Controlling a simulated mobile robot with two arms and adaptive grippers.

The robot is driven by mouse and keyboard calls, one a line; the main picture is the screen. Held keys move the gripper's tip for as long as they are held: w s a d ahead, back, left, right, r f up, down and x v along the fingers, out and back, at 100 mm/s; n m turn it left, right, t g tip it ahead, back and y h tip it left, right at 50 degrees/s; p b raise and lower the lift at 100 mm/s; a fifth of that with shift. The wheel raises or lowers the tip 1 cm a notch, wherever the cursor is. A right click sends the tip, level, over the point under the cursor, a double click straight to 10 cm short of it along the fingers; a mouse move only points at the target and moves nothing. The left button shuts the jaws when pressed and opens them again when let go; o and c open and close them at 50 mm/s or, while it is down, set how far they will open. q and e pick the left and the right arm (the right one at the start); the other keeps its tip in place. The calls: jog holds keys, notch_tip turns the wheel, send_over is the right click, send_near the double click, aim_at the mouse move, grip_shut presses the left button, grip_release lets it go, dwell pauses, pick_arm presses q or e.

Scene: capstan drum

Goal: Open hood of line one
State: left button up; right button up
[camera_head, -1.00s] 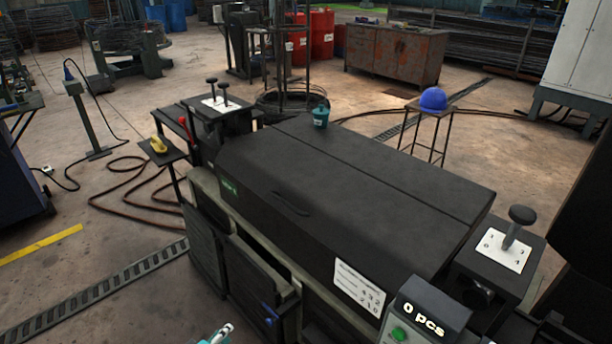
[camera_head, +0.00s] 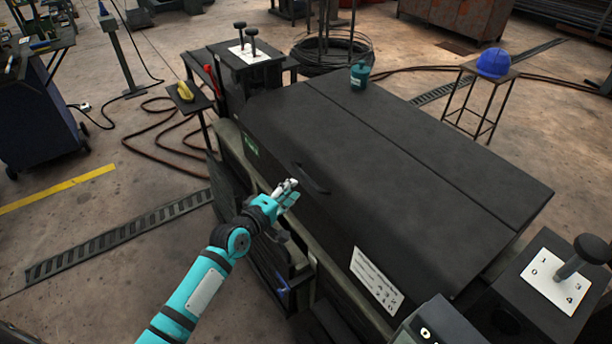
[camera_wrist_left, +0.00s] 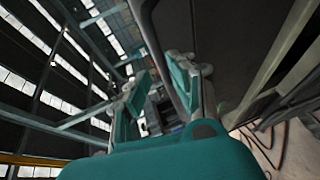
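The hood (camera_head: 400,160) is a wide black cover, lying closed over the machine. A dark bar handle (camera_head: 311,179) sits on its sloping front face. My teal left gripper (camera_head: 289,190) is just to the left of the handle in the head view. I cannot tell whether it touches. In the left wrist view its two fingers (camera_wrist_left: 160,95) stand apart, with no object clearly held between them. A dark surface fills the upper right of that view. My right gripper is not in view.
A teal cup (camera_head: 360,76) stands at the hood's back edge. A lever box (camera_head: 555,285) is at the right, and another lever panel (camera_head: 250,52) at the back left. A blue helmet (camera_head: 494,63) rests on a stand. The floor at left is mostly clear.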

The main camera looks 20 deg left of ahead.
aim_at(304, 177)
pick_arm(q)
jog(key=x, duration=0.7)
jog(key=shift+w+d+b, duration=0.1)
jog(key=shift+w+b, duration=0.15)
jog(key=shift+b, duration=0.15)
jog(key=shift+w+d+f, duration=0.1)
jog(key=shift+w, duration=0.25)
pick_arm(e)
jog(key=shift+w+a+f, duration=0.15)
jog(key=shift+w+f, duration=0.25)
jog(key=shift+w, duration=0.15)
pick_arm(q)
jog(key=c, duration=0.5)
grip_shut()
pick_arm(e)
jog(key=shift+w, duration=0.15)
